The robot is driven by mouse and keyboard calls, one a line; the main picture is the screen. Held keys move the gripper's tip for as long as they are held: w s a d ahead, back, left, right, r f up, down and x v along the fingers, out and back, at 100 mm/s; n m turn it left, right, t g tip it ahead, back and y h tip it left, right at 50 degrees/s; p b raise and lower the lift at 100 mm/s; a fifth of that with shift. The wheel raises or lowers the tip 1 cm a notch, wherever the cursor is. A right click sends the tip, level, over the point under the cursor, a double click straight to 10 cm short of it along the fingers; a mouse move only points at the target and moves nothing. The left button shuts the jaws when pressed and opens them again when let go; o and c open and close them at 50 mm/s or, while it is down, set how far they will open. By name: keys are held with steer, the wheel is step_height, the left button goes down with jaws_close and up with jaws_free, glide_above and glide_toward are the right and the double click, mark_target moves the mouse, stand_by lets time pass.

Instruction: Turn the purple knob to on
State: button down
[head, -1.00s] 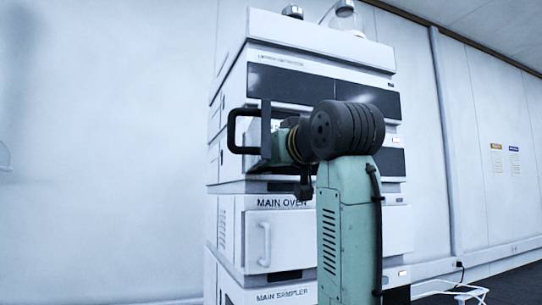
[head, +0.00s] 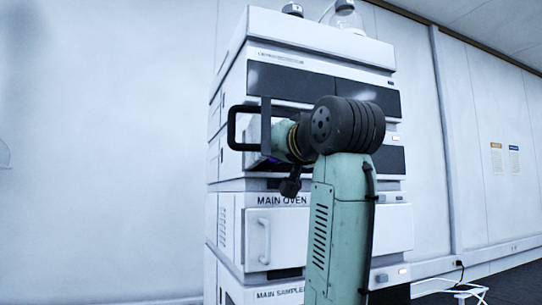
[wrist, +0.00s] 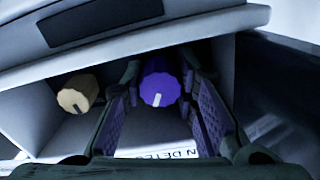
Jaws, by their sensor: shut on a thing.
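The purple knob (wrist: 160,83) shows in the upper middle of the wrist view, inside a recess in the front of a white instrument. Its white pointer mark points down in that view, tilted slightly to the left. My gripper (wrist: 160,76) has one padded finger on each side of the knob and is shut on it. In the head view, my arm hides the knob and most of the fingers; my wrist is at the open middle module of the stack (head: 229,165).
A cream knob (wrist: 77,94) sits left of the purple one in the same recess. A label (wrist: 175,153) is partly hidden below. The main oven door (head: 283,235) with its handle is under the wrist. Free wall lies to the left.

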steer(key=shift+m, duration=0.3)
steer(key=c, duration=1.5)
jaws_free()
steer(key=shift+c, duration=0.2)
steer(key=v, duration=1.2)
